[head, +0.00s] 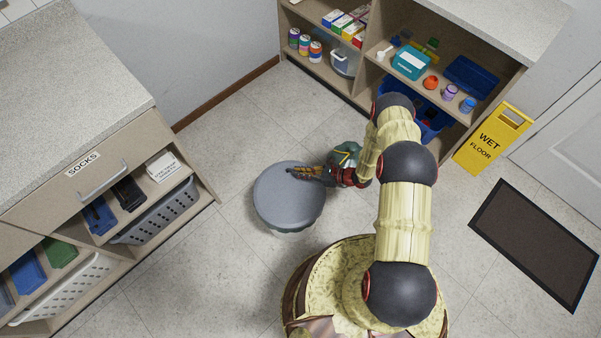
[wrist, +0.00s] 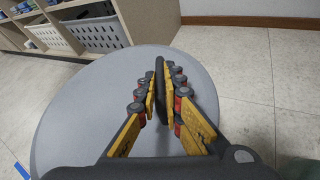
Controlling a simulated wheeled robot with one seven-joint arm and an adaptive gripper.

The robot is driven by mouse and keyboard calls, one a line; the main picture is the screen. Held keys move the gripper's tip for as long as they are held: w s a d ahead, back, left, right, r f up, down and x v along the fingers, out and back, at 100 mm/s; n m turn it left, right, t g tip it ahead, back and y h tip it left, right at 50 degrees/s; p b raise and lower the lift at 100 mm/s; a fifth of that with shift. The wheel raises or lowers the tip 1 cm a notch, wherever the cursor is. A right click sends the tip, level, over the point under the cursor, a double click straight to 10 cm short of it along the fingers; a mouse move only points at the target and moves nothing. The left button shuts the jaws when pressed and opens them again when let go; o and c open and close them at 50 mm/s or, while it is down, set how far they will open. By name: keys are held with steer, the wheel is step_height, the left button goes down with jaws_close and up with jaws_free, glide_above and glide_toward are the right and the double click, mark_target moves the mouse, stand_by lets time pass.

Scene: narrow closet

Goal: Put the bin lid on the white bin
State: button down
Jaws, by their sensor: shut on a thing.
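The bin lid (head: 289,203) is a round grey disc, seen from above in the head view, lying about level over the floor. In the wrist view the lid (wrist: 85,110) fills most of the picture. My gripper (head: 303,172) is over the lid's upper right part, and its fingers (wrist: 161,88) are closed on the lid's dark upright handle. A thin pale greenish edge shows under the lid's near side in the head view. It may be the white bin, which is otherwise hidden. I cannot tell whether the lid touches it.
A drawer unit labelled SOCKS (head: 83,165) with baskets stands at left. Shelves with cans and boxes (head: 411,63) stand at the back. A yellow wet-floor sign (head: 494,137) and a dark mat (head: 534,244) are at right.

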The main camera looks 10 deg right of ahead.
steer(key=shift+f, duration=0.25)
stand_by(0.4)
steer(key=shift+f+b, duration=0.35)
steer(key=shift+b, duration=0.25)
steer(key=shift+f, duration=0.15)
steer(key=c, duration=1.8)
jaws_free()
steer(key=shift+c, duration=0.2)
steer(key=v, duration=1.2)
